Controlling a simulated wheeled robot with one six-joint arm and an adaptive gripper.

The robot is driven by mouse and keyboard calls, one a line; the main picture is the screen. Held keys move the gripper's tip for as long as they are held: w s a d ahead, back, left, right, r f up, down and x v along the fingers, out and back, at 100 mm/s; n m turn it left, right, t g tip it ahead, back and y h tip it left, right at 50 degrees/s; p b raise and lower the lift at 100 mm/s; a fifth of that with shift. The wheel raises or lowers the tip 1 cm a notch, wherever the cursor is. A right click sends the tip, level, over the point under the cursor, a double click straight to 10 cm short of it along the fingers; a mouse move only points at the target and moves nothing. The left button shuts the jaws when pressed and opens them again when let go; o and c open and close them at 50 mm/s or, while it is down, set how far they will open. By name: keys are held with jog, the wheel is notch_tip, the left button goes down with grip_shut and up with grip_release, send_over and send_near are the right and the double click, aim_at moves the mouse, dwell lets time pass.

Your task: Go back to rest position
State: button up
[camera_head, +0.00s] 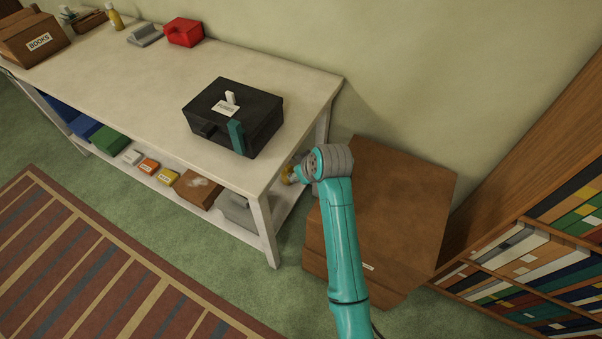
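My teal arm rises from the bottom of the head view, to the right of the table, and ends in a grey wrist joint beside the table's front right corner. My gripper (291,174) shows only as a small, partly hidden shape with a yellowish part, left of the wrist and near the table's right end. Its fingers are too small and covered to read, and I cannot tell whether it holds anything. A black box-like block (233,113) stands on the table's right part, with a white upright piece and label on top and a dark teal bar at its front.
The pale table (150,80) also holds a red object (184,32), a grey item (145,35), a yellow bottle (114,18) and a BOOKS box (32,40). Its lower shelf carries several small boxes. A large brown box (395,205) stands right beside my arm, with a bookcase (545,245) farther right.

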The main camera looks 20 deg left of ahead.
jog(key=shift+d+f, duration=0.15)
jog(key=s+d+f+m+t, duration=0.1)
jog(key=s+d+f+m, duration=0.1)
jog(key=s+d+f, duration=0.35)
jog(key=s+d+f+m+t, duration=0.2)
jog(key=d+f, duration=0.4)
jog(key=d, duration=0.3)
jog(key=s+d+f+m+t+h, duration=0.2)
jog(key=s+d+m+t, duration=0.1)
jog(key=s+d, duration=0.9)
jog(key=s+d+r+m+t+h, duration=0.1)
jog(key=s+d+r, duration=0.25)
jog(key=s, duration=0.35)
jog(key=s+d+r+m+t+h, duration=0.1)
jog(key=s+d+r+m, duration=0.15)
jog(key=s+d, duration=0.35)
jog(key=s+d+r+m+t+h, duration=0.1)
jog(key=s+d+r+t, duration=0.1)
jog(key=s+r, duration=0.9)
jog(key=shift+s+d+r+t+h, duration=0.3)
jog(key=shift+s+d+r+t, duration=0.1)
jog(key=shift+r, duration=1.45)
jog(key=shift+m, duration=0.25)
